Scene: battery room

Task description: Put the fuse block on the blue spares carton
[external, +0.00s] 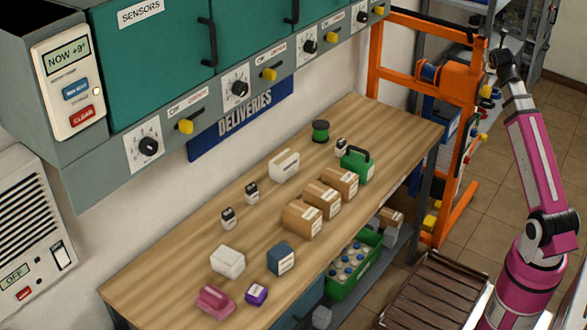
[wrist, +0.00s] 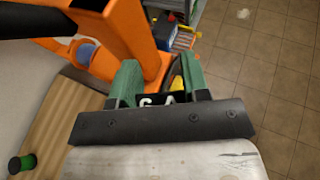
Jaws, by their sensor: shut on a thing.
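My gripper (external: 503,64) is raised at the upper right, beside the orange frame and away from the table. In the wrist view my gripper (wrist: 160,80) has two green fingers closed on a small black block with white marks (wrist: 160,99). This appears to be the fuse block, and most of it is hidden by the gripper. The blue spares carton appears to be the dark blue box with a white label (external: 281,259), on the near part of the table, right of a white box (external: 227,262). Its top looks clear.
The wooden table (external: 170,265) also holds brown cartons (external: 303,219), a green case (external: 356,165), a green spool (external: 320,131), and pink (external: 215,299) and purple (external: 256,294) items. The orange frame (external: 455,85) stands close to my gripper. Teal cabinets (external: 150,60) overhang the table's back.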

